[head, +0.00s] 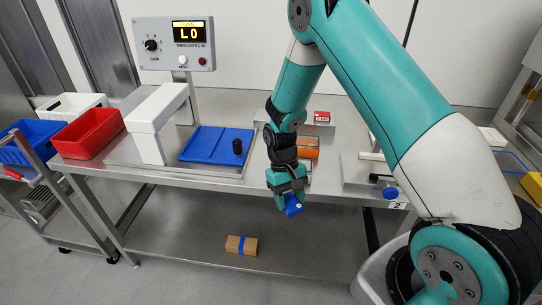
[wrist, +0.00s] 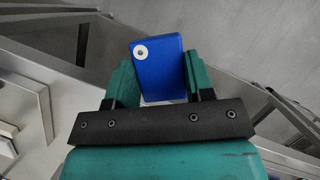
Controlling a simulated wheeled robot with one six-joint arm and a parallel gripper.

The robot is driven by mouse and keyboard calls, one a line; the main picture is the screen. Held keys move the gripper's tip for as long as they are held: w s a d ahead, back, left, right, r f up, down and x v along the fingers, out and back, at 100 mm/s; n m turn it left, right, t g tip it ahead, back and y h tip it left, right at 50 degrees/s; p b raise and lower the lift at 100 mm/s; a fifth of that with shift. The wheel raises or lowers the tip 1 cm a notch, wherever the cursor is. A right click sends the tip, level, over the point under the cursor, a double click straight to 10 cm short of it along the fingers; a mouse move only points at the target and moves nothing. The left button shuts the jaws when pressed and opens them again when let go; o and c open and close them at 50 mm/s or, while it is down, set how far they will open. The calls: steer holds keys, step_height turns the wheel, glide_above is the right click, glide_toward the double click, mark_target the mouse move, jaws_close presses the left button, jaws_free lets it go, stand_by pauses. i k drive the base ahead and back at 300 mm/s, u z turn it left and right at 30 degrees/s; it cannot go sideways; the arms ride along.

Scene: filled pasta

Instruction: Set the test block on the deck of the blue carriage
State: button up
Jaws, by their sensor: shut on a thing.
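The test block is a blue block with a white round mark (wrist: 160,75), held in my gripper (wrist: 157,84). It shows between the two green fingers in the wrist view. In the head view my gripper (head: 288,198) hangs at the table's front edge, fingers pointing down, and the blue block (head: 293,208) shows at its tips. The blue carriage (head: 207,146) is a flat blue deck on the table, left of my gripper and farther back. My gripper is apart from the carriage.
A white arch (head: 148,132) stands just left of the carriage, with a control box (head: 174,45) reading "LO" behind. Red (head: 90,133), white and blue bins are at left. An orange item (head: 308,147) and small red box (head: 322,117) lie behind my gripper. A taped carton (head: 241,245) is below.

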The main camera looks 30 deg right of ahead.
mark_target(204, 141)
steer(key=k, duration=0.55)
steer(key=u, duration=0.95)
steer(key=i, duration=1.2)
steer(key=z, duration=0.2)
